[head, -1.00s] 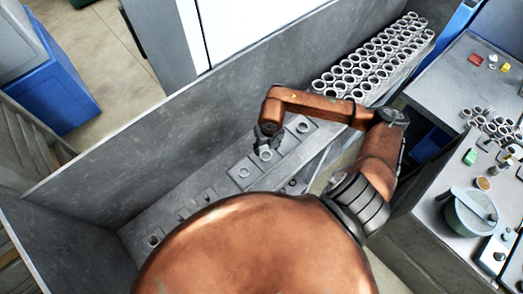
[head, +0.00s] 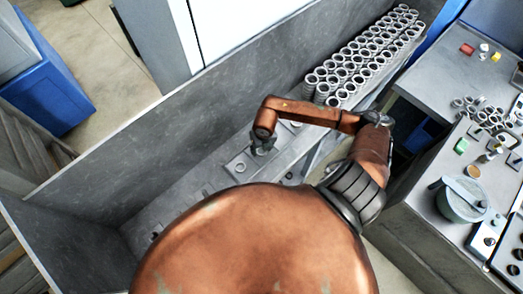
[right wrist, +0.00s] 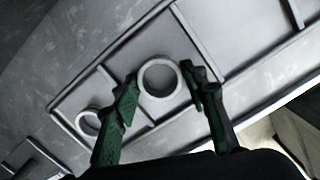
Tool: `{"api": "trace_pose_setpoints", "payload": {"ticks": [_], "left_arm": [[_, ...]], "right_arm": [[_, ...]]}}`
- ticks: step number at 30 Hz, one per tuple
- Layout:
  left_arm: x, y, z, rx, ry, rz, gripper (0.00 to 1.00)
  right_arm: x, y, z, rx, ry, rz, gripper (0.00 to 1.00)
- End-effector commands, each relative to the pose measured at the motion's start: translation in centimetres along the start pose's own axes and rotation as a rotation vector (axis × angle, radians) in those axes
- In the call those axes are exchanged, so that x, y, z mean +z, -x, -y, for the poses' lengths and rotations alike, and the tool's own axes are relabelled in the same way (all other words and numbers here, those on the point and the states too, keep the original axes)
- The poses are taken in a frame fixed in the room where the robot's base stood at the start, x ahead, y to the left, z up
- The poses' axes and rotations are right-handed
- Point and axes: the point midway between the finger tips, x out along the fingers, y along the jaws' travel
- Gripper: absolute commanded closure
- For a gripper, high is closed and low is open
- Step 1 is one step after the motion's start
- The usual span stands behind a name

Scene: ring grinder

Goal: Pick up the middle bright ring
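The middle bright ring (right wrist: 160,98) lies flat on a grey plate section in the right wrist view. My right gripper (right wrist: 160,84) is open, with one green finger on each side of the ring. I cannot tell whether the fingers touch it. In the head view, the right gripper (head: 262,145) points down over the plate and covers most of this ring. A second ring (head: 240,166) lies to its left, and also shows in the right wrist view (right wrist: 88,122). My left gripper is not in view.
Several stacked rings (head: 362,60) stand at the back right of the grey trough. A high trough wall (head: 215,105) runs behind the plate. A side table (head: 425,205) at the right holds a bowl (head: 462,203) and loose rings.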

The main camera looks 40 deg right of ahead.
Motion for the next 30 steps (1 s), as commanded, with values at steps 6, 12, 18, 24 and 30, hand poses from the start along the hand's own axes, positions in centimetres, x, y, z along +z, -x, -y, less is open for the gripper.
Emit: {"api": "trace_pose_setpoints", "payload": {"ticks": [6,12,18,24,30], "left_arm": [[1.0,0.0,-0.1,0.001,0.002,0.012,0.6],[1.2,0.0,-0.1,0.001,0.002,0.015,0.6],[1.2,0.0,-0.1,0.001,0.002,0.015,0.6],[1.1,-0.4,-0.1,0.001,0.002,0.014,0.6],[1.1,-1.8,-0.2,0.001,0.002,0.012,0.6]], "right_arm": [[0.0,0.0,0.0,0.0,0.0,0.0,0.76],[0.0,0.1,0.0,0.0,0.0,0.001,0.9],[0.1,0.1,0.0,0.0,0.0,0.001,0.9],[0.2,0.7,0.0,0.0,0.0,0.003,0.9],[0.2,3.5,-0.1,0.001,0.003,0.004,0.9]]}}
